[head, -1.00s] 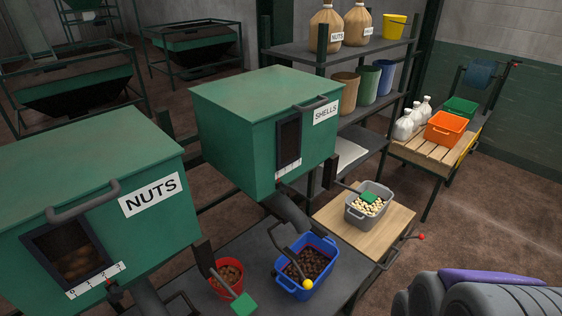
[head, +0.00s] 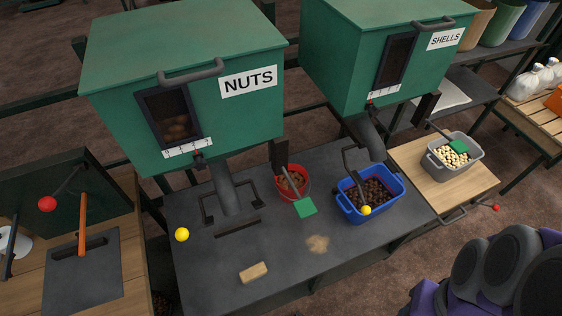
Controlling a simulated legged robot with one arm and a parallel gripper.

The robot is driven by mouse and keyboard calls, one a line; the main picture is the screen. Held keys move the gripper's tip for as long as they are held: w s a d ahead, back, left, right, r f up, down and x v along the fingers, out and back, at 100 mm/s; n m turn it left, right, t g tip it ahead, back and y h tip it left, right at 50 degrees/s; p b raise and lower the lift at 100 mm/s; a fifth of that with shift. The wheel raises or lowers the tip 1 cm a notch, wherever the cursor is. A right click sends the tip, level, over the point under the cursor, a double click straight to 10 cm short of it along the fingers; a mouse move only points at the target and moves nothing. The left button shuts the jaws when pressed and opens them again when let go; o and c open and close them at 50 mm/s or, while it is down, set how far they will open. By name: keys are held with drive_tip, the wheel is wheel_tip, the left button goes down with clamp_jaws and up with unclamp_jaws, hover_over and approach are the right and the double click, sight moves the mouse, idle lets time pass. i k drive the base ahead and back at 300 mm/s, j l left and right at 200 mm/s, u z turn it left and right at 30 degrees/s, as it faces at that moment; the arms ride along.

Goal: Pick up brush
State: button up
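A small tan block, which looks like the brush (head: 253,272), lies flat on the dark table (head: 215,285) near its front edge; no bristles can be made out. To its right is a small tan pile of crumbs or dust (head: 317,243). Grey and purple links of my own arm fill the lower right corner, well to the right of the brush. My gripper's fingers do not show.
A red bucket (head: 279,189) with a green-ended tool and a blue bin (head: 398,187) with a yellow-knobbed lever stand behind the brush. The green NUTS hopper (head: 110,85) overhangs the table's back. A yellow knob (head: 182,234) is at left.

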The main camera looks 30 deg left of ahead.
sight(254, 273)
drive_tip(key=u, duration=2.05)
